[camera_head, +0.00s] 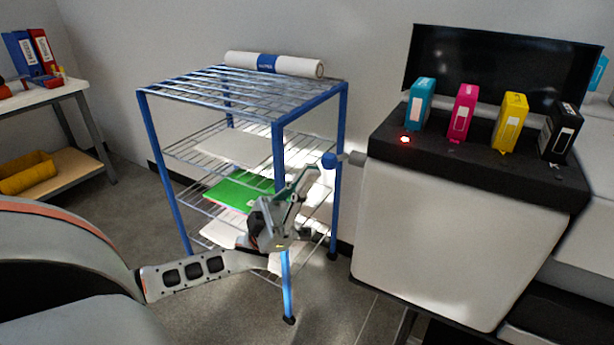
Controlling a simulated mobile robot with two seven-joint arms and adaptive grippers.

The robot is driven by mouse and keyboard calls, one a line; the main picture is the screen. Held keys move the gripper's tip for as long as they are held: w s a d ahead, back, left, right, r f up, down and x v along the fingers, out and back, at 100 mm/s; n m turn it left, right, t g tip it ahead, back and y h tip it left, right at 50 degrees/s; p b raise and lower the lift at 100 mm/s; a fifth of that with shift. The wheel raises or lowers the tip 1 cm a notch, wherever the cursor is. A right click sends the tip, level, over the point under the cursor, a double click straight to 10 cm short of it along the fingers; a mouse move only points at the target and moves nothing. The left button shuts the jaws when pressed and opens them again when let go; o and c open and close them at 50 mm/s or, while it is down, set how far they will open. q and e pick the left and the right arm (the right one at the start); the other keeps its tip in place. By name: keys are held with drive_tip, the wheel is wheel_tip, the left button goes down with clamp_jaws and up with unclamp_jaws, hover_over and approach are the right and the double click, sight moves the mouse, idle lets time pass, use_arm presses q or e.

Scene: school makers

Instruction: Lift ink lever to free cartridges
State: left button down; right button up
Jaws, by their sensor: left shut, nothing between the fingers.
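The ink lever (352,158) sticks out from the left side of the white and black printer (450,225) and ends in a round blue knob (329,160). Four ink cartridges stand in a row on the printer's black top: cyan (421,103), magenta (463,111), yellow (510,121) and black (561,131). My left gripper (310,172) is shut and empty. Its fingertips point up, just left of and slightly below the blue knob in the picture, and look apart from it. My right gripper is out of view.
A blue-framed wire rack (213,85) stands behind my left arm, with a rolled paper (274,64) on top and a green folder (238,190) on a shelf. A red light (405,139) glows on the printer. A dark screen (490,65) stands behind the cartridges.

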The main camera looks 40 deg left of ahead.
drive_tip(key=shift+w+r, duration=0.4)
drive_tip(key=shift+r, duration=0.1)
